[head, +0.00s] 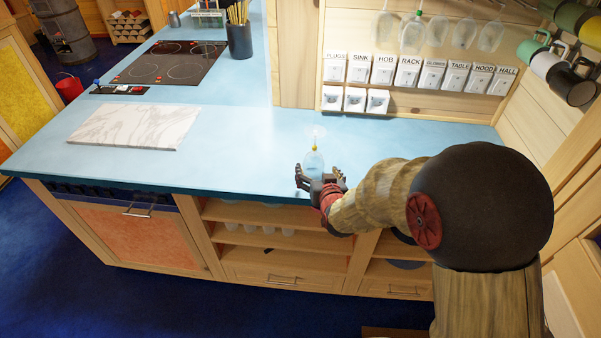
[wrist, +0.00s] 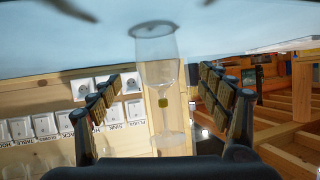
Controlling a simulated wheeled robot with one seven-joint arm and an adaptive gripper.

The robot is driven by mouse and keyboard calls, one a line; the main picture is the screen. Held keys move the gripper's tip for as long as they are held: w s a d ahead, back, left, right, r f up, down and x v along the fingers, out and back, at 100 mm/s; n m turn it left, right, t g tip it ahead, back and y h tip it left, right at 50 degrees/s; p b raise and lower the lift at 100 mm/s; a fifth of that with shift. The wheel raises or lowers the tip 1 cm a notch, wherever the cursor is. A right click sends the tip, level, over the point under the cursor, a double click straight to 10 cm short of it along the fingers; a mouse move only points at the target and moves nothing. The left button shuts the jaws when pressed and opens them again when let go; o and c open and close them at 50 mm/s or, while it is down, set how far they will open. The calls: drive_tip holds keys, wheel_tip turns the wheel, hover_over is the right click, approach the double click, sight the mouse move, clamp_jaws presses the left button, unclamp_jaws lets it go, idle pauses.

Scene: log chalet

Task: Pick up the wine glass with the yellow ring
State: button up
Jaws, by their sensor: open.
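The wine glass with the yellow ring (head: 314,162) stands upside down on the blue counter (head: 240,150), close to its front edge. Its bowl is at the bottom, and its stem and foot point up. The yellow ring sits on the stem. In the wrist view, whose picture is inverted, the glass (wrist: 157,72) shows between my two fingers. My gripper (head: 320,174) is open, at the front side of the glass near bowl height. The fingers (wrist: 160,95) stand apart to the left and right, with visible gaps to the glass. Whether the tips reach past the bowl I cannot tell.
Several clear glasses (head: 437,31) hang upside down from a rack above labelled switches (head: 408,72). Mugs (head: 570,82) hang at the right. A marble board (head: 135,127), a black hob (head: 172,62) and a utensil pot (head: 239,40) are further left. The counter around the glass is clear.

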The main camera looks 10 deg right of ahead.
sight(315, 168)
drive_tip(key=x, duration=0.2)
drive_tip(key=b+x, duration=0.1)
drive_tip(key=x, duration=0.1)
drive_tip(key=b+x, duration=0.1)
drive_tip(key=x, duration=0.1)
drive_tip(key=shift+d+f, duration=0.1)
drive_tip(key=shift+f, duration=0.3)
drive_tip(key=shift+w, duration=0.45)
drive_tip(key=shift+c, duration=0.4)
drive_tip(key=c, duration=0.9)
